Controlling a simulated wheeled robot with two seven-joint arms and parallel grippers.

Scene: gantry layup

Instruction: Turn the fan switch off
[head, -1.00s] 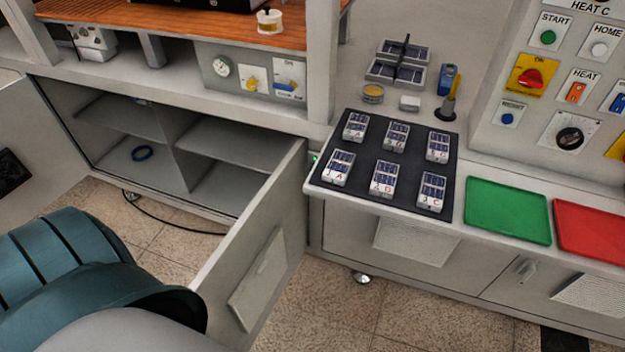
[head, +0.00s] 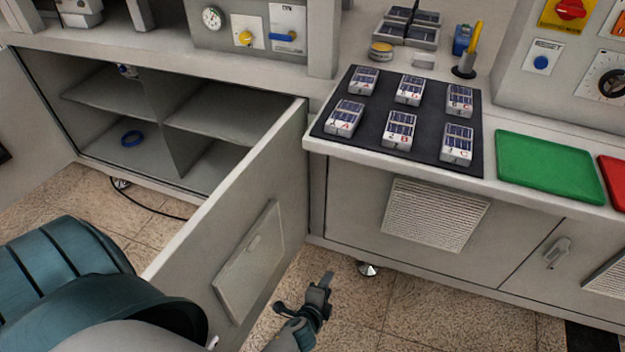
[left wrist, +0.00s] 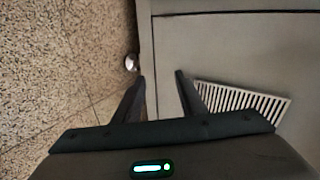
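No label reading "fan" is legible in the head view, so I cannot tell which control is the fan switch. On the right control panel (head: 522,85) are a red rotary knob (head: 570,9) on a yellow plate, a blue button (head: 541,62) and a black dial (head: 612,83). My left gripper (head: 322,287) is low, in front of the cabinet, away from all controls. The left wrist view shows its fingers (left wrist: 161,78) apart and empty. My right gripper is not in view.
An open cabinet door (head: 235,210) juts toward me, left of my gripper. A black mat (head: 385,140) with several small labelled blocks lies on the counter. A green tray (head: 550,165) and a red tray (head: 615,178) lie right of it. Floor space is free before the cabinets.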

